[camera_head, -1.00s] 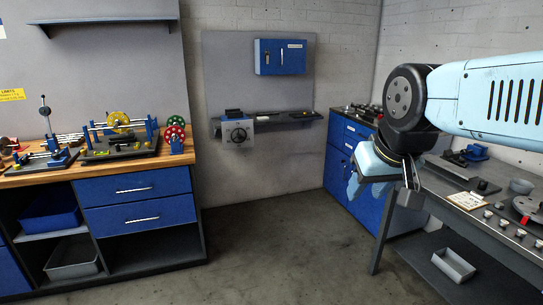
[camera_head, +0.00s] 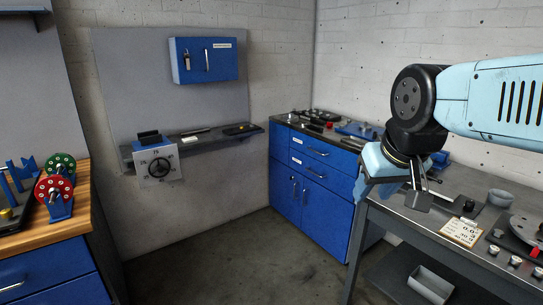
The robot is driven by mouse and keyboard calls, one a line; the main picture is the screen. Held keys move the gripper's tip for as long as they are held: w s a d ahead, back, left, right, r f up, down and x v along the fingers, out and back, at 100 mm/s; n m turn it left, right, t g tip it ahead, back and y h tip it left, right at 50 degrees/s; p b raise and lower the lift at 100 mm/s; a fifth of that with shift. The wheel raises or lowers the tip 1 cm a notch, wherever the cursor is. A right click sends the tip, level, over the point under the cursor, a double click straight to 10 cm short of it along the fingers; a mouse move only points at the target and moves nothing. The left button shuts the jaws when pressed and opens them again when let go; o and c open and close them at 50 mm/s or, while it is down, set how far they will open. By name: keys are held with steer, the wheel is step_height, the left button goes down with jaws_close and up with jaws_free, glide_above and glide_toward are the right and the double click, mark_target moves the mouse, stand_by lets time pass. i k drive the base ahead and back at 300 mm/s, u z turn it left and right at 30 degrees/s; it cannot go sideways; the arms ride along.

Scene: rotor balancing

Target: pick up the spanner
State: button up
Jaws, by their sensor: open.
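I cannot pick out the spanner for certain in this view. Several small dark tools and parts lie on top of the blue cabinet (camera_head: 318,167) in the back corner, too small to name. My gripper (camera_head: 364,192) is at the right, light blue, pointing down, open, with nothing seen between its fingers. It appears in front of the cabinet's right side and the left end of the grey bench (camera_head: 400,211). My gripper and arm hide part of the bench and cabinet top.
A wall shelf (camera_head: 200,138) holds small items, with a dial box (camera_head: 158,167) below and a blue wall box (camera_head: 203,60) above. A wooden workbench (camera_head: 78,220) with red and green wheels stands left. The grey bench carries a cup (camera_head: 500,198) and a card (camera_head: 461,231). Middle floor is clear.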

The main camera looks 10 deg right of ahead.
mark_target(317, 128)
steer(key=z, duration=0.25)
steer(key=i, duration=1)
steer(key=z, duration=0.3)
steer(key=k, duration=1.05)
steer(key=u, duration=0.7)
steer(key=i, duration=1.45)
steer(key=u, duration=0.3)
steer(key=i, duration=1.15)
steer(key=z, duration=0.9)
steer(key=i, duration=0.95)
steer(key=z, duration=0.75)
